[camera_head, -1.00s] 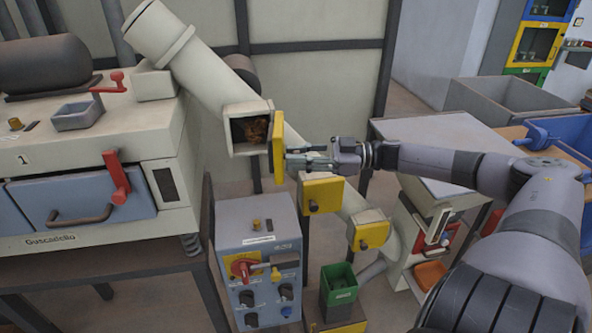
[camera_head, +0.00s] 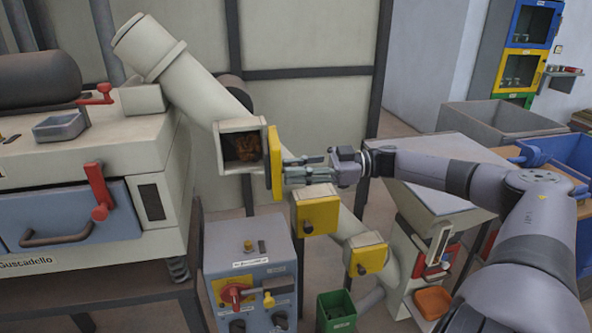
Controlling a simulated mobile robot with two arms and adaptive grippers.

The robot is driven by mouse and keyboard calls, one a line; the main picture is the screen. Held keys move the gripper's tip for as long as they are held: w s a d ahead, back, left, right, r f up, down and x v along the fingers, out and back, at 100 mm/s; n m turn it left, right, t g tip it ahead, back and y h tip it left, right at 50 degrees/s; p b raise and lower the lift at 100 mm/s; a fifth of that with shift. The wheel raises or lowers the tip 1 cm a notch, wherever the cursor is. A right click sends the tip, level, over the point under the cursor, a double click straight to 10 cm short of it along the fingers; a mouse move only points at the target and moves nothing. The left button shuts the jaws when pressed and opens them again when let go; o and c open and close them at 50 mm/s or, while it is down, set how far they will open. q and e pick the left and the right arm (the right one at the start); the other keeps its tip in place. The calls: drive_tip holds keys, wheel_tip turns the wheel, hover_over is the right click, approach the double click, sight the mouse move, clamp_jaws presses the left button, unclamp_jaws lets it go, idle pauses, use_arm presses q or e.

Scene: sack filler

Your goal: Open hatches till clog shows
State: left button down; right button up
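A slanted cream pipe (camera_head: 205,82) runs down to the right with several yellow hatches. The top hatch door (camera_head: 275,162) stands swung open, and a brown clump (camera_head: 246,148) shows inside its square opening. The middle hatch (camera_head: 318,215) and the lower hatch (camera_head: 369,260) are closed, each with a dark knob. My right gripper (camera_head: 289,170) is at the outer face of the open top door, its fingertips at or touching it. Whether the fingers pinch a knob there is hidden. My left gripper is not in view.
A grey control box (camera_head: 248,258) with a red switch stands below the pipe. A green bin (camera_head: 338,312) is at the bottom. A cream machine (camera_head: 95,190) with a blue drawer fills the left. Grey and blue bins stand at the right.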

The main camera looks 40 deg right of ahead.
drive_tip(key=o, duration=0.5)
drive_tip(key=shift+c, duration=0.2)
drive_tip(key=v, duration=1.2)
